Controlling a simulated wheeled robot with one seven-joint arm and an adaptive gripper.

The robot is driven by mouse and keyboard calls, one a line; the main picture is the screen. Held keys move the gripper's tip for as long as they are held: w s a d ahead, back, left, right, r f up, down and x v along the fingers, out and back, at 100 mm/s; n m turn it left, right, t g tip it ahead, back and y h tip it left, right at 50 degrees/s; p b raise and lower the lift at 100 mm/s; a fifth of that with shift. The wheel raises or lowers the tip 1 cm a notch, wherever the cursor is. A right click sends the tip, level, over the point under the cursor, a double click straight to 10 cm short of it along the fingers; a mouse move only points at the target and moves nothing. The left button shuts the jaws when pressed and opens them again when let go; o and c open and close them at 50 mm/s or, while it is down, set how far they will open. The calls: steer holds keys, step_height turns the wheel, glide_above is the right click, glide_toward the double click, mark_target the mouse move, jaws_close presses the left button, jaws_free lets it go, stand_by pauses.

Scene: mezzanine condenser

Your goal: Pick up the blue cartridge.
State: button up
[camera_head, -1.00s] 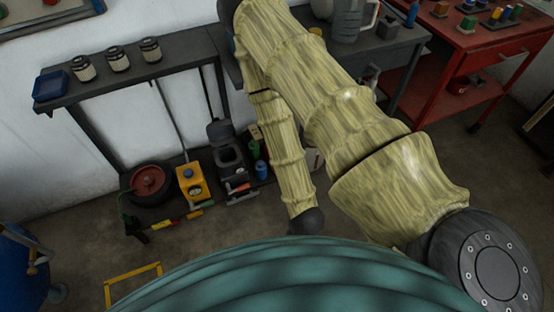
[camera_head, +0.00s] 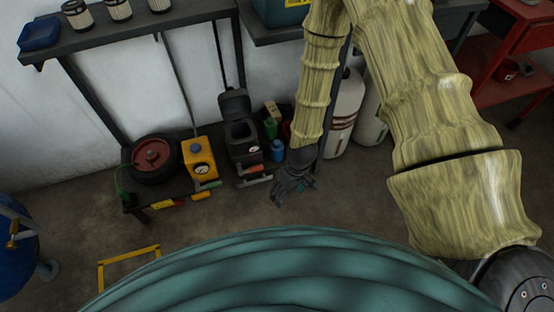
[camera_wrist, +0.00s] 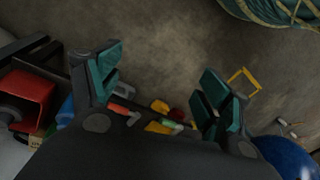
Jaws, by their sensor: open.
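A small blue cylinder (camera_head: 277,150), which seems to be the blue cartridge, stands on the low shelf at centre in the head view, beside a green one (camera_head: 270,127). My gripper (camera_head: 293,190) hangs just in front of the blue cylinder and slightly to its right, apart from it. In the wrist view my gripper (camera_wrist: 160,82) is open, with teal pads spread and nothing between them. A blue patch (camera_wrist: 66,112) beside the left finger there may be the same cylinder, partly hidden by that finger.
Left of the cylinder stand a dark machine (camera_head: 241,133), a yellow gauge box (camera_head: 199,163) and a red-topped reel (camera_head: 152,157). Pale cylinders (camera_head: 345,112) stand to the right. A yellow floor frame (camera_head: 130,262) and a blue drum (camera_head: 15,250) are at left. The middle floor is clear.

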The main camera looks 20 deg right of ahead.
steer(key=w+d+f+n+b, duration=0.1)
steer(key=w+f+n+b, duration=0.1)
steer(key=w+b, duration=0.5)
steer(key=w+f+n+b, duration=0.2)
steer(key=w+b, duration=0.2)
steer(key=w, duration=0.5)
steer(key=n+h+b, duration=0.2)
steer(key=n+b, duration=0.1)
steer(key=b, duration=0.6)
glide_toward(277, 142)
steer(key=shift+s+d+f, duration=0.15)
steer(key=shift+s, duration=0.15)
steer(key=shift+w+f+b, duration=0.1)
steer(key=shift+f+b, duration=1.2)
steer(key=shift+f, duration=1.45)
steer(key=shift+w+f+b, duration=0.1)
steer(key=shift+f+b, duration=1.65)
steer(key=shift+f, duration=0.8)
steer(key=shift+r, duration=0.1)
steer(key=c, duration=1.6)
